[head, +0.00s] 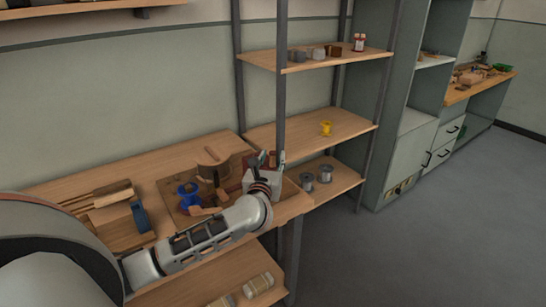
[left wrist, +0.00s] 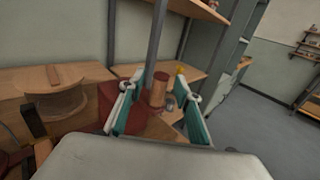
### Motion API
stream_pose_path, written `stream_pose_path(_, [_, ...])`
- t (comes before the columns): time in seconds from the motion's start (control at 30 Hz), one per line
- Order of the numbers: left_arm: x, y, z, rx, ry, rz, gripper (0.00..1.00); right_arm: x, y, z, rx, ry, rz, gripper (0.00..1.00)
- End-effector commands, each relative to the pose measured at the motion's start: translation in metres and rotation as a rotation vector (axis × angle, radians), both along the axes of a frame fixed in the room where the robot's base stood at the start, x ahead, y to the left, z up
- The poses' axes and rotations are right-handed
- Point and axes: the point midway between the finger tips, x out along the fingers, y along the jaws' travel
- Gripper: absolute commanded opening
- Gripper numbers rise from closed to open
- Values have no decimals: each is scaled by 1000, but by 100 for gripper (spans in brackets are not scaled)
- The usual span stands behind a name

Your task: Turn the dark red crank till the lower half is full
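A dark red part (head: 238,168), which looks like the crank, stands at the right end of the wooden bench; it also shows in the left wrist view (left wrist: 112,98). A round wooden drum-like device (head: 212,164) stands left of the crank. I cannot make out its lower half's filling. My right gripper is out of view.
A blue spool-like thing (head: 188,194) sits on the board left of the device. Wooden blocks (head: 112,220) lie further left. A metal shelf post (head: 281,90) rises close behind my left gripper. Grey spools (head: 325,173) and a yellow cup-like thing (head: 326,128) stand on shelves at right.

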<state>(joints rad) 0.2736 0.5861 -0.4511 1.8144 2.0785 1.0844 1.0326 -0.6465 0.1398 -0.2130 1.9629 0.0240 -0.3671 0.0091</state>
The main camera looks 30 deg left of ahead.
Motion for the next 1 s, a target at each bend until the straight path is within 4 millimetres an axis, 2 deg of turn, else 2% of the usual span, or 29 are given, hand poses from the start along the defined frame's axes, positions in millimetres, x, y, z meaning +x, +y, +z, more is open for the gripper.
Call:
stream_pose_path(0.13, [8,3,0,0,0,-1,33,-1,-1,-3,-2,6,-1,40])
stream_pose_path(0.4, [9,4,0,0,0,-1,33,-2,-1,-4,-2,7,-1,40])
stream_pose_path(0.53, [9,4,0,0,0,-1,0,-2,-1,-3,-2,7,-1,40])
stream_pose_path(1.0, [16,2,-1,-3,0,57,0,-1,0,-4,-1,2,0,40])
